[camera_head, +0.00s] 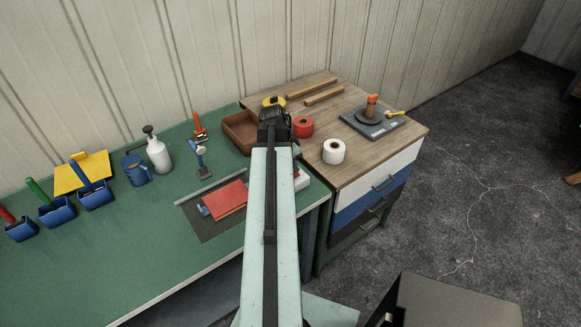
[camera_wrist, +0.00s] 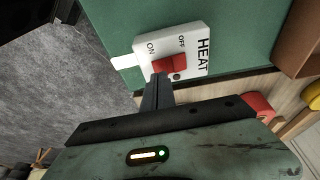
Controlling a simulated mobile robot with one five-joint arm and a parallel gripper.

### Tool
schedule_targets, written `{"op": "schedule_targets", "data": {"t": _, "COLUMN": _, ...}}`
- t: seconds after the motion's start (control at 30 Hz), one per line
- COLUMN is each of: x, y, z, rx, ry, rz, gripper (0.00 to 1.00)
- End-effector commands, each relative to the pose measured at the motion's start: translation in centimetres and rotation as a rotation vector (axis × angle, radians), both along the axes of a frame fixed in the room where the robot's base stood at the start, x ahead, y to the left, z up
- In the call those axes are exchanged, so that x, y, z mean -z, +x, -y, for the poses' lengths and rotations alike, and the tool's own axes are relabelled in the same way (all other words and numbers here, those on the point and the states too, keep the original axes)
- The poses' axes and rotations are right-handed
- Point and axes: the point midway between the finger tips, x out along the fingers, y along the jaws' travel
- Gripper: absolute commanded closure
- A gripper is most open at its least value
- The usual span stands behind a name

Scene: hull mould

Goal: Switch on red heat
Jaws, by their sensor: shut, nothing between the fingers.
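The heat switch is a white box (camera_wrist: 193,55) marked HEAT, ON and OFF, on the green bench top. A red rocker (camera_wrist: 170,63) sits on it, with a small dark round spot beside it. I cannot tell which way the rocker is tipped. My gripper (camera_wrist: 158,80) is shut and empty in the wrist view, its tips at the near edge of the red rocker, towards the ON side. I cannot tell whether they touch. In the head view my arm hides the gripper and most of the white box (camera_head: 302,179).
Red (camera_head: 303,126) and white (camera_head: 334,151) tape rolls stand on the wooden cabinet top at right. A spray bottle (camera_head: 157,154) stands farther left.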

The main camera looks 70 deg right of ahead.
Motion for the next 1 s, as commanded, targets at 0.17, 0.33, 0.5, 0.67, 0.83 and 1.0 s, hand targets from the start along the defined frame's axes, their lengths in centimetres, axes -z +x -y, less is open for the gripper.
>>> {"op": "schedule_targets", "data": {"t": 0.17, "x": 1.8, "y": -0.2, "z": -0.1, "rx": 0.000, "ry": 0.000, "rz": 0.000, "gripper": 1.00}}
{"op": "schedule_targets", "data": {"t": 0.33, "x": 1.6, "y": -0.2, "z": -0.1, "rx": 0.000, "ry": 0.000, "rz": 0.000, "gripper": 1.00}}
{"op": "schedule_targets", "data": {"t": 0.5, "x": 2.0, "y": -0.2, "z": -0.2, "rx": 0.000, "ry": 0.000, "rz": 0.000, "gripper": 1.00}}
{"op": "schedule_targets", "data": {"t": 0.67, "x": 2.3, "y": -0.3, "z": -0.3, "rx": 0.000, "ry": 0.000, "rz": 0.000, "gripper": 1.00}}
{"op": "schedule_targets", "data": {"t": 0.83, "x": 2.2, "y": -0.3, "z": -0.2, "rx": 0.001, "ry": 0.001, "rz": 0.000, "gripper": 1.00}}
{"op": "schedule_targets", "data": {"t": 1.0, "x": 1.9, "y": 0.2, "z": 0.2, "rx": 0.001, "ry": 0.001, "rz": 0.000, "gripper": 1.00}}
